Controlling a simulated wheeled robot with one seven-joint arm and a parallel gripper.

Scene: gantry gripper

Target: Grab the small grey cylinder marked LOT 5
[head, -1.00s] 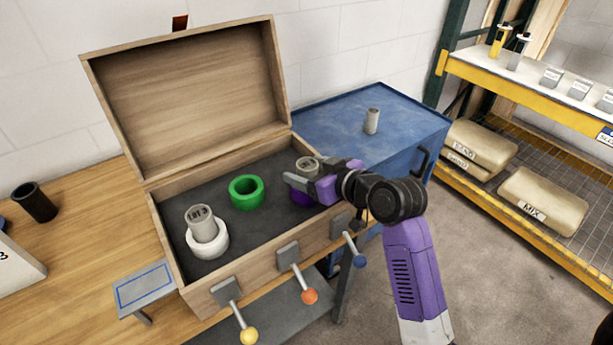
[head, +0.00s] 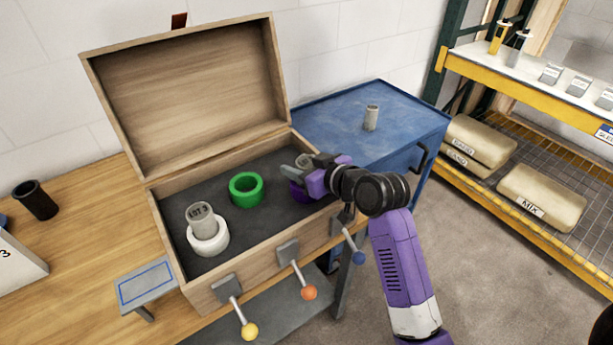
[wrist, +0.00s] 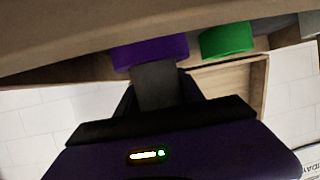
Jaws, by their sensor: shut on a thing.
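A small grey cylinder (head: 304,160) stands at the purple ring (head: 298,192) in the right part of the open wooden box. My gripper (head: 304,168) is shut on this cylinder and partly hides it; its label cannot be read. In the wrist view the grey cylinder (wrist: 155,85) is between my fingers, with the purple ring (wrist: 150,52) around or against its end. Another grey cylinder (head: 201,220) stands in the white ring (head: 209,243), with lettering that looks like LOT 3. A third grey cylinder (head: 371,117) stands on the blue cabinet, its marking too small to read.
The wooden box (head: 168,240) has its lid up at the back. A green ring (head: 246,190) in it is empty. Levers with yellow (head: 249,332), orange (head: 309,292) and blue (head: 358,257) knobs stick out of its front. The blue cabinet (head: 335,115) adjoins at right.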

